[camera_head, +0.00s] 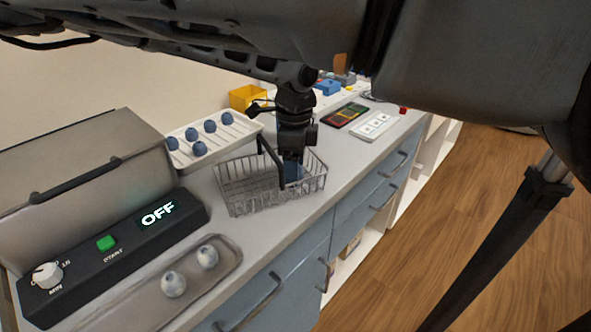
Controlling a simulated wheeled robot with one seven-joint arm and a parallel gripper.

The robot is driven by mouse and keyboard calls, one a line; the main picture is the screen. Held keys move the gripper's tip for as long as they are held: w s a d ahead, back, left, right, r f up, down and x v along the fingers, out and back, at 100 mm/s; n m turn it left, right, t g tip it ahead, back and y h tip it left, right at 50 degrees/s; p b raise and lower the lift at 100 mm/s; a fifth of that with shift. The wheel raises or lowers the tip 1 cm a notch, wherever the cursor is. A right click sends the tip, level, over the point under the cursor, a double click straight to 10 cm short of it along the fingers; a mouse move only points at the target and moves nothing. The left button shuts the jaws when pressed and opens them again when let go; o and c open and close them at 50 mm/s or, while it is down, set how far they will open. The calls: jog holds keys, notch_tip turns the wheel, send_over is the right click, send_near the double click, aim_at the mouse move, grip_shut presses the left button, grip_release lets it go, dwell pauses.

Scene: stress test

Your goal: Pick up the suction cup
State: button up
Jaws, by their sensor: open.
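My gripper (281,173) is reaching down into a wire basket (240,192) on the counter, with its dark fingers apart. A blue object (293,172), possibly the suction cup, shows in the basket right at the fingers. It is partly hidden by the gripper, and I cannot tell whether the fingers touch it. Several small dark blue rounded pieces (210,126) sit on a white ridged tray behind and left of the basket. Two pale blue-grey rounded pieces (173,283) stand on a grey tray at the front.
A grey machine (80,170) with a panel reading OFF, a green button and a knob stands at left. A yellow bin (247,97) and a white board (374,126) lie farther back. The counter's front edge, above blue drawers (360,210), runs close to the basket.

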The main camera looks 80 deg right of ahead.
jog(key=shift+c, duration=0.4)
jog(key=c, duration=1)
